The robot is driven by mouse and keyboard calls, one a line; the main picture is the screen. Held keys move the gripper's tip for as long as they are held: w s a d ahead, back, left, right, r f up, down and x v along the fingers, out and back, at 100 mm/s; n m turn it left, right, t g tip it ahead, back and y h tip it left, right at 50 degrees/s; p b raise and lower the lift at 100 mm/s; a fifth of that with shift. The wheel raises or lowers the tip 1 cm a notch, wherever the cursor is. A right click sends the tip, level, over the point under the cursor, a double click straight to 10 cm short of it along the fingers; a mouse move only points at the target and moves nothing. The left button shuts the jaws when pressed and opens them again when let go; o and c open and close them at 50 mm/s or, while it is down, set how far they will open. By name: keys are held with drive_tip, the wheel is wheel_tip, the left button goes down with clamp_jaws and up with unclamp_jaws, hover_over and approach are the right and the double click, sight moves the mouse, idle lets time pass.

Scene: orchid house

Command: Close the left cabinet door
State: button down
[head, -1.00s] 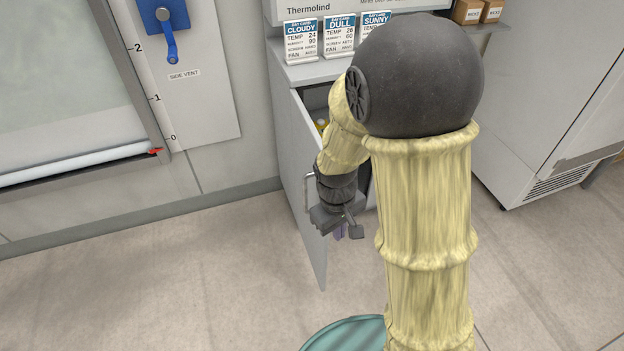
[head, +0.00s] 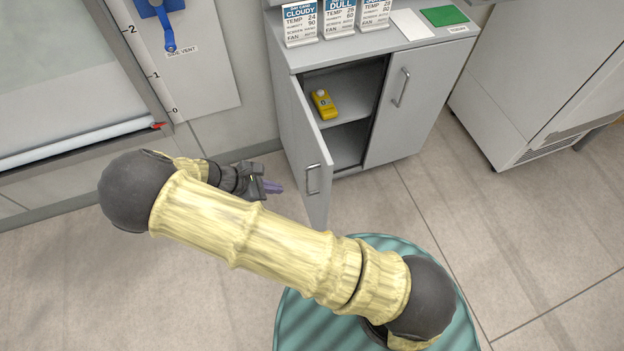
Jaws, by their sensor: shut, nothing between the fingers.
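The left cabinet door (head: 303,150) is grey and stands wide open, swung out toward me from the cabinet's left side. Its metal handle (head: 313,179) shows near the free edge. The open compartment has a shelf (head: 350,103) with a yellow device (head: 323,104) on it. The right cabinet door (head: 402,100) is shut. My gripper (head: 274,188) is shut and empty, to the left of the open door, on its outer side. A small gap seems to lie between the fingertips and the door. My arm hides part of the floor.
Cards (head: 339,18), a white sheet and a green pad (head: 444,16) are on the cabinet top. A blue lever (head: 166,25) is on the wall at upper left. A large grey unit (head: 540,80) stands at right. Floor right of the door is clear.

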drive_tip(key=shift+s+d+f, duration=0.1)
drive_tip(key=shift+s+d, duration=0.05)
drive_tip(key=p, duration=0.2)
approach(322, 191)
drive_tip(key=s+x, duration=0.1)
drive_tip(key=x, duration=0.3)
drive_tip(key=shift+w+d+f, duration=0.4)
drive_tip(key=shift+w+d, duration=0.1)
drive_tip(key=shift+d, duration=0.1)
